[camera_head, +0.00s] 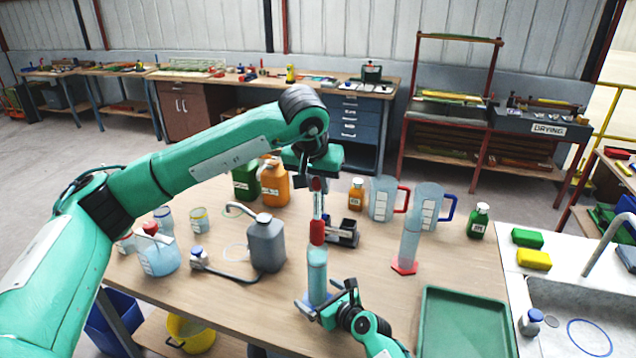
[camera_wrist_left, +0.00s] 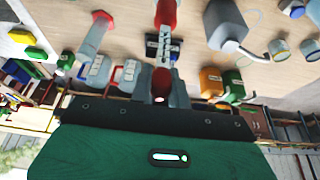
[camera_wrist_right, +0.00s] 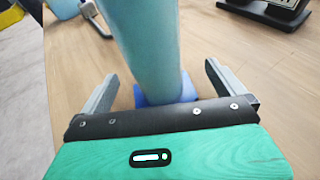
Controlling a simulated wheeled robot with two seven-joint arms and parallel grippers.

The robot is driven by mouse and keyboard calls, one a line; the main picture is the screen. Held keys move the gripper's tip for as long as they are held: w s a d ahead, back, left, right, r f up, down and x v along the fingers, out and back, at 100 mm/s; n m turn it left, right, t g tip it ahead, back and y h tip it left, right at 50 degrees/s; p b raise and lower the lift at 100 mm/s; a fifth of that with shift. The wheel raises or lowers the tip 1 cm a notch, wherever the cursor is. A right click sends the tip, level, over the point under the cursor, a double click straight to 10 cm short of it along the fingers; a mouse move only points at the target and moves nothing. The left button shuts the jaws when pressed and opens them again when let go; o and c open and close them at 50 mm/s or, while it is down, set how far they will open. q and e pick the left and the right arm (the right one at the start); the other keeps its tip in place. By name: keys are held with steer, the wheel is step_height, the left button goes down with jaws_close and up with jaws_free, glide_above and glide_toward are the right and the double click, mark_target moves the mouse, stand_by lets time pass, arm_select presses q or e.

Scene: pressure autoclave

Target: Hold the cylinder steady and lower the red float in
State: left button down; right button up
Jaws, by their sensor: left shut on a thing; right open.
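The red float (camera_head: 317,232) hangs upright, a red bulb below a pale scaled stem with a red top. My left gripper (camera_head: 317,180) is shut on its red top; the left wrist view shows the float's stem (camera_wrist_left: 166,45) running away from the fingers. The bulb is over the mouth of a tall blue-filled cylinder (camera_head: 317,272) on a blue base; I cannot tell whether its lower end is inside. My right gripper (camera_head: 328,302) is low by the cylinder. In the right wrist view its open fingers stand either side of the cylinder (camera_wrist_right: 150,50), apart from it.
A black device (camera_head: 345,234) stands close behind the cylinder, and a grey canister (camera_head: 266,245) to its left. A second cylinder (camera_head: 410,238) with a red base and two jugs (camera_head: 383,200) stand right. A green tray (camera_head: 465,325) lies at the front right, beside the sink (camera_head: 580,300).

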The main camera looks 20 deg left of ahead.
mark_target(318, 232)
steer(key=c, duration=1.5)
steer(key=shift+o, duration=0.2)
arm_select(q)
steer(key=shift+f, duration=0.1)
steer(key=shift+f, duration=6.65)
steer(key=c, duration=1.3)
jaws_free()
steer(key=shift+o, duration=0.2)
